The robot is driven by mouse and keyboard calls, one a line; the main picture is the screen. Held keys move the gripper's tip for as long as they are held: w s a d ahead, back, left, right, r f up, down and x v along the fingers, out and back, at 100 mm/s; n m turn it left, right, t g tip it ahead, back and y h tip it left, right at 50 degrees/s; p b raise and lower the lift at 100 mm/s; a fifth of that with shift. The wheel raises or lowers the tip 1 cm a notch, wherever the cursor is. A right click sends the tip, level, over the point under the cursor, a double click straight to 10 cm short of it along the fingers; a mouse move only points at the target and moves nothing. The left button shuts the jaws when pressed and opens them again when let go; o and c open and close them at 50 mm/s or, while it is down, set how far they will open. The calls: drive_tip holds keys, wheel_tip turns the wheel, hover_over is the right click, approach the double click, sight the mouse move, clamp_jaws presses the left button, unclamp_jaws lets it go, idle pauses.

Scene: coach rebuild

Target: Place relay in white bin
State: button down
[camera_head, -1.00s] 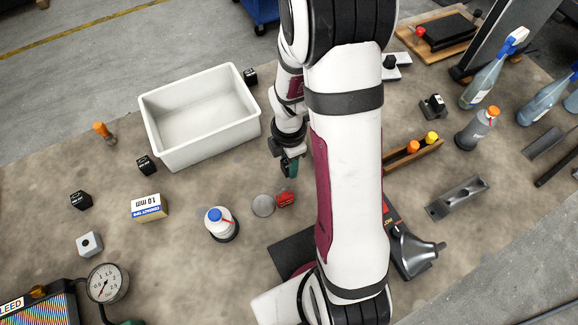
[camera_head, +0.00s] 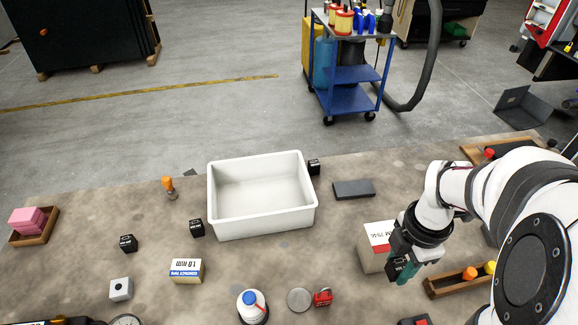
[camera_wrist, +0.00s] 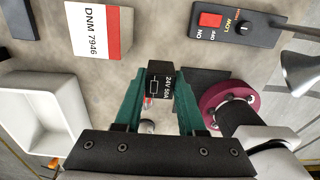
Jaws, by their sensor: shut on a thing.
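The relay (camera_wrist: 160,88) is a small black block marked 24V 50A. In the wrist view my gripper (camera_wrist: 159,98) is shut on it, with one green finger on each side. In the head view my gripper (camera_head: 402,268) is at the right, beside a white and red box, with the relay partly hidden by the fingers. The white bin (camera_head: 262,223) stands empty left of my gripper, clearly apart from it. Its edge also shows at the left of the wrist view (camera_wrist: 50,118).
The box (camera_head: 374,250) marked DNM 7946 and a flat dark slab (camera_head: 354,189) lie between bin and gripper. Black cubes (camera_head: 197,228) stand around the bin. A bottle (camera_head: 252,306) and a wooden rack (camera_head: 455,283) are nearer the front.

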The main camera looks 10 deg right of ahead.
drive_tip(key=w+a+r+m, duration=0.1)
drive_tip(key=w+a+m, duration=0.45)
drive_tip(key=w, duration=0.45)
drive_tip(key=w+a+r+m, duration=0.1)
drive_tip(key=w+a+m, duration=0.3)
drive_tip(key=w+m, duration=0.45)
drive_tip(key=w+a+m, duration=0.4)
drive_tip(key=w+a, duration=0.3)
drive_tip(key=a, duration=0.3)
drive_tip(key=f, duration=1.6)
drive_tip(key=shift+w+f, duration=0.15)
drive_tip(key=shift+w, duration=0.15)
drive_tip(key=shift+f, duration=0.15)
drive_tip(key=c, duration=0.5)
unclamp_jaws()
